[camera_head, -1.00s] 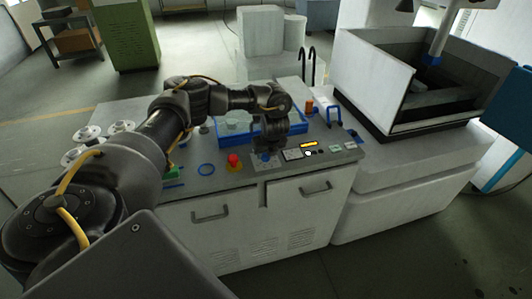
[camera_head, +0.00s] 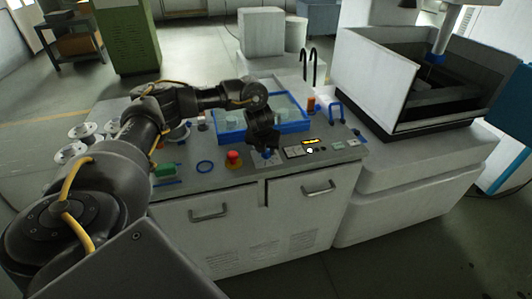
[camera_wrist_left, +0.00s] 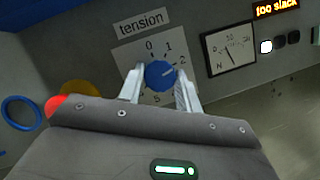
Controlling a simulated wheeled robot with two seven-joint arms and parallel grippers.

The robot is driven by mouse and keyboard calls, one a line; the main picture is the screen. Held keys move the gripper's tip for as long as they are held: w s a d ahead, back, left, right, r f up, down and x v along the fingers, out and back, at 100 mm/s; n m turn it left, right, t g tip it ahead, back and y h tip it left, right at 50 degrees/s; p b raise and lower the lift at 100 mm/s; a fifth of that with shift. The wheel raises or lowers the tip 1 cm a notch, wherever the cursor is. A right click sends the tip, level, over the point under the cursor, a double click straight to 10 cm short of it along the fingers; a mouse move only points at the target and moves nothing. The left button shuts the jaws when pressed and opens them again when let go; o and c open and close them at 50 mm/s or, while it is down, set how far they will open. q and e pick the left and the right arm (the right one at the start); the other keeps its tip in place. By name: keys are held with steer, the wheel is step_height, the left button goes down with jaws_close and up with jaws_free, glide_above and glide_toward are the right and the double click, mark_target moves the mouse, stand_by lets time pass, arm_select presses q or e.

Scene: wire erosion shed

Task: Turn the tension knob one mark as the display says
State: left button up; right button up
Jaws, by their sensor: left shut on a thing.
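The blue tension knob (camera_wrist_left: 160,74) sits on a pale plate marked with numbers under the word "tension". Its light pointer line seems to aim up and right, towards the 2. My left gripper (camera_wrist_left: 161,90) has one finger on each side of the knob and is shut on it. In the head view the left gripper (camera_head: 268,153) reaches down to the panel's front edge and mostly hides the knob. The display (camera_wrist_left: 276,8) glows orange and reads "too slack". My right gripper is not in view.
A needle gauge (camera_wrist_left: 229,50) is right of the knob, with small buttons (camera_wrist_left: 279,43) beyond it. A red emergency button (camera_head: 233,158) and a blue ring (camera_head: 205,167) lie to the left. A blue-rimmed tray (camera_head: 292,128) is behind the gripper.

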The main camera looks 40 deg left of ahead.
arm_select(q)
steer(key=shift+m, duration=0.5)
steer(key=o, duration=1)
steer(key=shift+b, duration=0.3)
steer(key=p+v, duration=0.1)
steer(key=v, duration=0.9)
steer(key=shift+s+a+r+p, duration=0.2)
steer(key=shift+r+p, duration=0.2)
